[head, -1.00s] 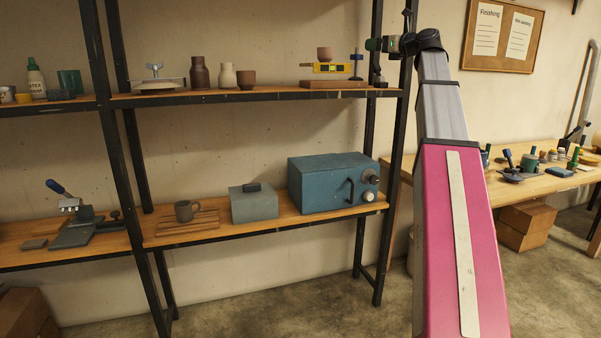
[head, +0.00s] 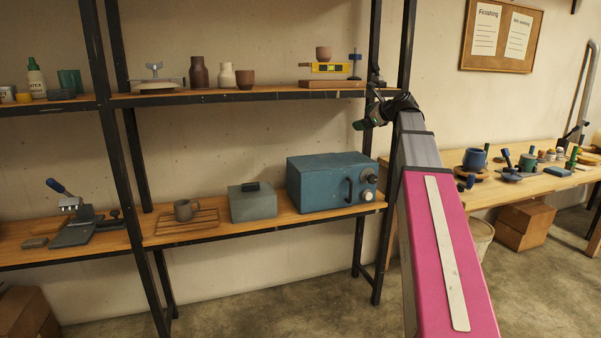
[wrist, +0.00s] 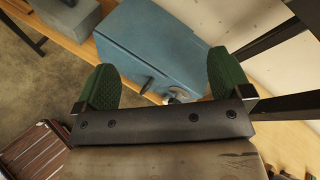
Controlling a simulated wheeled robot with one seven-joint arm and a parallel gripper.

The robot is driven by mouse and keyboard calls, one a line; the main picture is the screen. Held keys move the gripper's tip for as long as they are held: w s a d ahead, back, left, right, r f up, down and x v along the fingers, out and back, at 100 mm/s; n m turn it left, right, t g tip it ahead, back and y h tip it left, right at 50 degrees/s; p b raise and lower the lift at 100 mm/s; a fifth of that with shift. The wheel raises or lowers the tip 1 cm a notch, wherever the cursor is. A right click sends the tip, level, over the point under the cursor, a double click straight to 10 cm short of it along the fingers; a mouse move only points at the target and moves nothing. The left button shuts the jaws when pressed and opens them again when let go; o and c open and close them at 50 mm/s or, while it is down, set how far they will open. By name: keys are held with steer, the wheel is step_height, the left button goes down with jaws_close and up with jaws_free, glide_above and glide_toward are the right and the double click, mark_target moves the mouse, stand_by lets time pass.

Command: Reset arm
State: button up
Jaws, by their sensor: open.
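My gripper (head: 362,122) is at the end of my arm, in front of the right-hand shelf post and below the upper shelf board in the head view. Its green finger pads stand wide apart in the wrist view (wrist: 164,82), with nothing held between them. The blue oven-like box (head: 325,183) with a handle and knobs sits on the lower shelf, below my gripper in the head view. It also shows behind the fingers in the wrist view (wrist: 150,45), apart from them as far as I can tell.
A grey box (head: 252,202) and a mug (head: 184,209) are on the lower shelf. A workbench (head: 520,185) with a blue pot (head: 475,158) stands at right. Open floor lies in front.

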steer(key=s+a+f+n+g+h, duration=0.1)
steer(key=s+a+f+n+g, duration=0.2)
steer(key=f, duration=0.8)
steer(key=s+f+n+g+h, duration=0.15)
steer(key=s+f+n, duration=0.25)
steer(key=f, duration=0.8)
steer(key=s+a+f+n+g+h, duration=0.1)
steer(key=s+a+f+n+h, duration=0.2)
steer(key=f, duration=0.8)
steer(key=s+d+f+n+g+h, duration=0.1)
steer(key=s+f+n+g+h, duration=0.2)
steer(key=s+f+n, duration=0.8)
steer(key=s+f+g, duration=0.2)
steer(key=s+f, duration=0.7)
steer(key=shift+f+n, duration=0.35)
steer(key=shift+n, duration=0.05)
steer(key=shift+s, duration=0.1)
